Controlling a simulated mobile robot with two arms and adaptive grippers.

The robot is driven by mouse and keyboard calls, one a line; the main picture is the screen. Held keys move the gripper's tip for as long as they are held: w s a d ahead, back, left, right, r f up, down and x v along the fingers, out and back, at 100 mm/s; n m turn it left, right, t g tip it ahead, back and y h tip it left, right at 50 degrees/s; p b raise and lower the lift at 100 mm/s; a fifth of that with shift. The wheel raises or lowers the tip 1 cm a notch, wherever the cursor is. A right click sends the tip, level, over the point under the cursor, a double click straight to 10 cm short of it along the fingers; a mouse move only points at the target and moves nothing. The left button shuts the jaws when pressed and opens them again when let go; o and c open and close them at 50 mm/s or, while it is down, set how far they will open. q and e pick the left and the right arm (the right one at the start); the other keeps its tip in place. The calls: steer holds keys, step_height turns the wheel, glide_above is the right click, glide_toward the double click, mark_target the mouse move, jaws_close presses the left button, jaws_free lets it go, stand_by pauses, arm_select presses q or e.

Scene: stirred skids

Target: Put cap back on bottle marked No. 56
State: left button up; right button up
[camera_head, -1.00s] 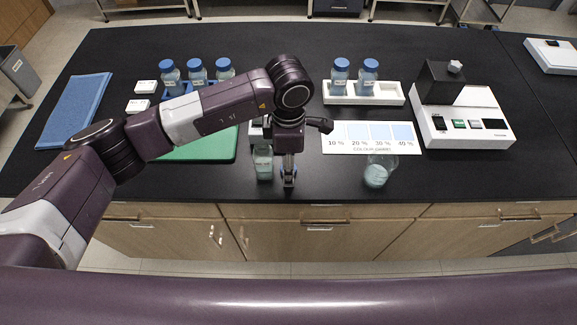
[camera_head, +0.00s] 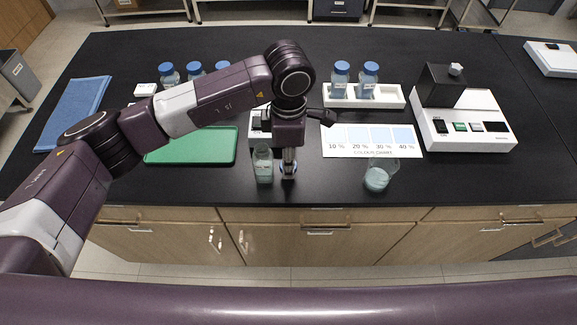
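An open clear bottle (camera_head: 263,166) with pale liquid stands near the bench's front edge. No cap shows on it, and I cannot read its number. My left gripper (camera_head: 289,160) points down just right of this bottle. The wrist hides most of the fingers. My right gripper is not in view.
Blue-capped bottles (camera_head: 169,75) stand behind my arm, others in a white rack (camera_head: 393,98). A green tray (camera_head: 195,148), colour chart (camera_head: 352,153), beaker (camera_head: 379,174) and white instrument (camera_head: 465,130) are on the bench. The front right is clear.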

arm_select(q)
step_height(320, 180, up, 17)
steer(key=b, duration=0.4)
steer(key=s+a+f+m, duration=0.5)
steer(key=a+m, duration=0.4)
steer(key=s+a+f+m, duration=0.5)
steer(key=a+f+m, duration=0.1)
steer(key=a+m, duration=0.3)
steer(key=shift+a+f, duration=0.3)
steer(key=shift+a, duration=0.1)
